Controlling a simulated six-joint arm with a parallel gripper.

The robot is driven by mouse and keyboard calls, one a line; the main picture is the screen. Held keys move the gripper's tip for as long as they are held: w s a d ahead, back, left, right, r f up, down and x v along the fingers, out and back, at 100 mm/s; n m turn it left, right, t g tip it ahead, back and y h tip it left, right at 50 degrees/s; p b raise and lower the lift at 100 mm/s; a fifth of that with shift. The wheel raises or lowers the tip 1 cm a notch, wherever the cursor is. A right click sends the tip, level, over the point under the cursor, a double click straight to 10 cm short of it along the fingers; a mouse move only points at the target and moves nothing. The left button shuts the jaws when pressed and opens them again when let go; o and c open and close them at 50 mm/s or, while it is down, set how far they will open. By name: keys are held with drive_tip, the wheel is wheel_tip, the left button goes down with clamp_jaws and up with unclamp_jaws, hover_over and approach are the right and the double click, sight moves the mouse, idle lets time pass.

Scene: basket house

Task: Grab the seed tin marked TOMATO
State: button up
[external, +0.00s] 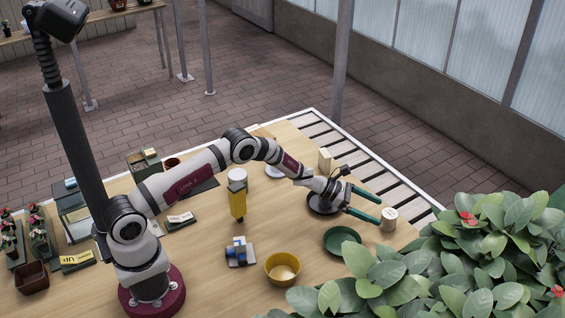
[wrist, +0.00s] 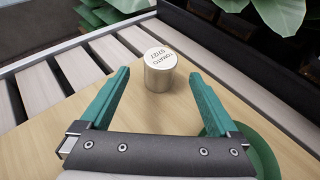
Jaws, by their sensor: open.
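The seed tin (wrist: 160,72) is a short silvery cylinder with a white lid, and its lid reads TOMATO in the wrist view. It stands upright on the wooden table near the slatted edge. In the external view the tin (external: 389,220) is at the right end of the table. My gripper (external: 380,208) has green fingers and is open and empty. In the wrist view my gripper (wrist: 163,82) has its fingers spread, with the tin between and slightly beyond the tips. Neither finger visibly touches the tin.
A green dish (external: 342,240) lies close to my gripper, and its edge shows in the wrist view (wrist: 255,150). A yellow bowl (external: 282,269) stands nearer the front. Leafy plants (external: 460,265) crowd the right front.

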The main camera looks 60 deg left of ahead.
sight(387, 219)
drive_tip(key=x, duration=0.3)
drive_tip(key=shift+w+d+f, duration=0.1)
drive_tip(key=shift+w+d, duration=0.05)
drive_tip(key=shift+d, duration=0.05)
drive_tip(key=c, duration=1.5)
